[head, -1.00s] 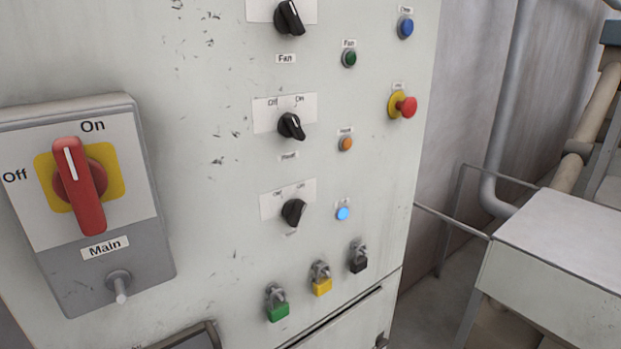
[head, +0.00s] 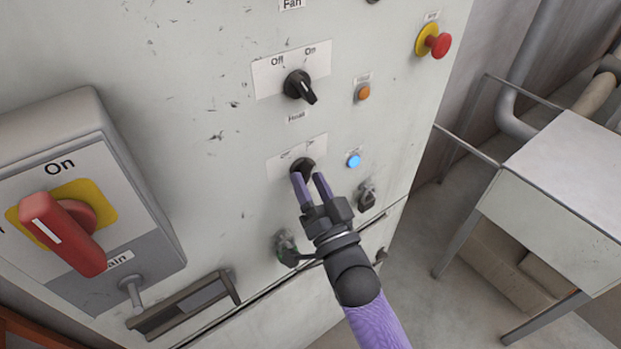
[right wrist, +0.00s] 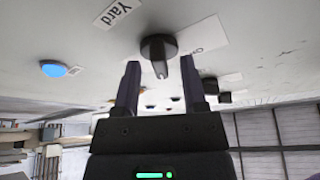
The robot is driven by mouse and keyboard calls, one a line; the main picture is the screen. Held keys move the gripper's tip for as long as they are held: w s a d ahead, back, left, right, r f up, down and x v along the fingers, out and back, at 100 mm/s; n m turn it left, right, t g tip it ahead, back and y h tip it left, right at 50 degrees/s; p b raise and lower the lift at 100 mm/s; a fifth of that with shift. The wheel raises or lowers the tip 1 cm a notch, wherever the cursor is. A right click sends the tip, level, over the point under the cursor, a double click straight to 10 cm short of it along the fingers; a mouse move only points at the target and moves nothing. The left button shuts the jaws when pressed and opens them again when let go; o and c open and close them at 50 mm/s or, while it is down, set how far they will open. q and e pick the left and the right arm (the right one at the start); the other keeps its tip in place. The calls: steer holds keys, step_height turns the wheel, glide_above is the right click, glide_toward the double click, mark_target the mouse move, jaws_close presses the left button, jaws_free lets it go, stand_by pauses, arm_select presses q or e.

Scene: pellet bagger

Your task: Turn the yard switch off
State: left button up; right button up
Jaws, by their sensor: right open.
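The yard switch (head: 303,165) is a black rotary knob, the lowest of the column on the grey panel, partly hidden by my right gripper. In the right wrist view the knob (right wrist: 158,48) sits between the fingertips, beside the "Yard" label (right wrist: 120,14) and a plate reading "On" (right wrist: 208,38). My right gripper (head: 310,180) is open, its purple fingers at the knob; I cannot tell whether they touch it. The blue lamp (head: 353,160) right of the switch is lit; it also shows in the right wrist view (right wrist: 54,69). My left gripper is not in view.
The heat switch (head: 300,87) and orange lamp (head: 364,92) are above, with a red emergency button (head: 437,43) higher right. The red main handle (head: 62,233) juts out at left. A grey table (head: 570,165) stands at right.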

steer(key=shift+w, duration=0.15)
jaws_close()
steer(key=shift+n+y, duration=0.4)
steer(key=shift+n, duration=0.1)
steer(key=shift+n+y+b, duration=0.3)
steer(key=shift+n+y, duration=0.1)
steer(key=shift+n, duration=0.5)
steer(key=n+y, duration=0.1)
steer(key=n, duration=0.1)
steer(key=n+g+y, duration=0.1)
steer(key=n, duration=0.2)
steer(key=shift+w+d+g+b, duration=0.1)
steer(key=shift+d+g+b, duration=0.05)
steer(key=shift+g+b, duration=0.2)
steer(key=n+g+y, duration=0.1)
steer(key=n, duration=0.1)
steer(key=n+y, duration=0.1)
steer(key=n, duration=0.2)
steer(key=shift+d+g+y, duration=0.1)
steer(key=shift+g+y, duration=0.2)
steer(key=shift+g, duration=0.05)
steer(key=shift+w+n+g+y, duration=0.1)
steer(key=shift+n+g+y, duration=0.25)
steer(key=shift+n, duration=0.75)
steer(key=shift+n+g+y, duration=0.15)
steer(key=shift+n+g, duration=0.3)
steer(key=shift+n, duration=0.95)
